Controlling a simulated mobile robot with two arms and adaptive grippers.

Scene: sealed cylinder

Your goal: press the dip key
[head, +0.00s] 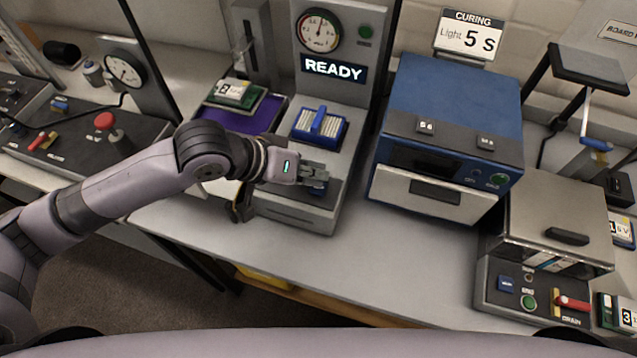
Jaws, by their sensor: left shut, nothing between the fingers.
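The station with the lit READY display (333,68) stands at the back centre, with a round gauge (319,31) above the display. My left gripper (322,181) is shut and empty, over the front part of this station's grey base (290,212). I cannot tell whether its fingertips touch the surface. The gripper and wrist cover part of the base's front top, and I cannot make out a key marked dip there. A blue rack with pale slats (319,124) sits on the station behind the gripper. My right gripper is not in view.
A blue curing oven (452,95) stands right of the station. A metal-lidded unit (555,222) with a green button (528,302) and red lever (572,302) is at the right. A purple tray (240,119) lies left of the station. The front bench (390,265) is clear.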

